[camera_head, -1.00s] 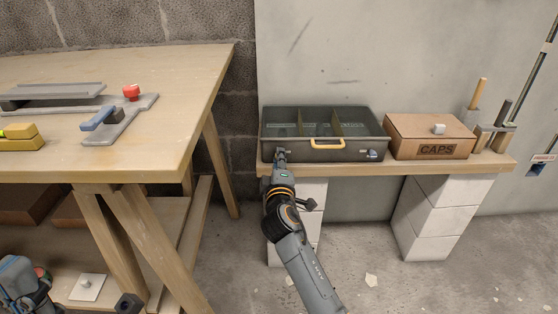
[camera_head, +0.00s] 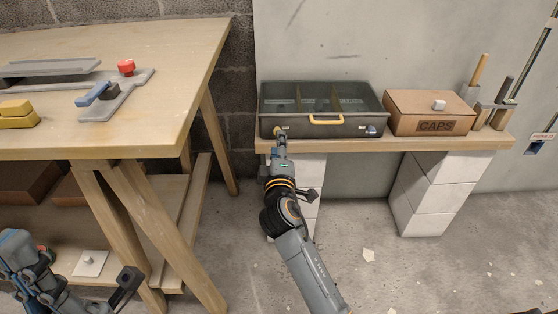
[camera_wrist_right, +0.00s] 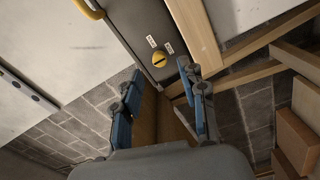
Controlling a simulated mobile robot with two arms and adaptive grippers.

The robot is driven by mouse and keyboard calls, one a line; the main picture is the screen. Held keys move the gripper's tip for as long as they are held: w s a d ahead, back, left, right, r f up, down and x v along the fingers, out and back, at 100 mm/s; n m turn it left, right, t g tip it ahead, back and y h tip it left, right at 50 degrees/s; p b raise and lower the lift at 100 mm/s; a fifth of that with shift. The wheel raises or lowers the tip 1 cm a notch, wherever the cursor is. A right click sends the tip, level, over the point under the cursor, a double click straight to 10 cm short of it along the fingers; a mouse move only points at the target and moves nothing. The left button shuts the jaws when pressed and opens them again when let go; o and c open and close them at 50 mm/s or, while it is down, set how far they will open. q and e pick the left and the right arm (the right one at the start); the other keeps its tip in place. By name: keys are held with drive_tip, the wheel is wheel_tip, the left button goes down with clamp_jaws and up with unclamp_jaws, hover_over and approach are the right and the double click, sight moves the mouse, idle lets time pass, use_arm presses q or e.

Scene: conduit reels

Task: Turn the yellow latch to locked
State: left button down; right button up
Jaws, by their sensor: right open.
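The yellow latch (camera_wrist_right: 159,59) is a round knob with a dark slot on the front of the grey box. In the right wrist view, the slot lies at a slant, with two small white labels beside it, too small to read. In the head view, only a bit of the latch (camera_head: 278,131) shows at the front left of the grey box (camera_head: 350,128). My right gripper (camera_head: 281,141) is just in front of it. In the wrist view its blue-sided fingers (camera_wrist_right: 163,88) are open, empty and apart from the latch. My left arm is at the lower left; its jaws are unclear.
The box has a yellow handle (camera_head: 326,119) and a blue-grey latch (camera_head: 371,129) at right. It stands on a wooden shelf (camera_head: 400,144) beside a cardboard CAPS box (camera_head: 432,108). A workbench (camera_head: 150,60) is at left.

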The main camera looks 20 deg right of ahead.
drive_tip(key=v, duration=0.7)
drive_tip(key=shift+s, duration=0.15)
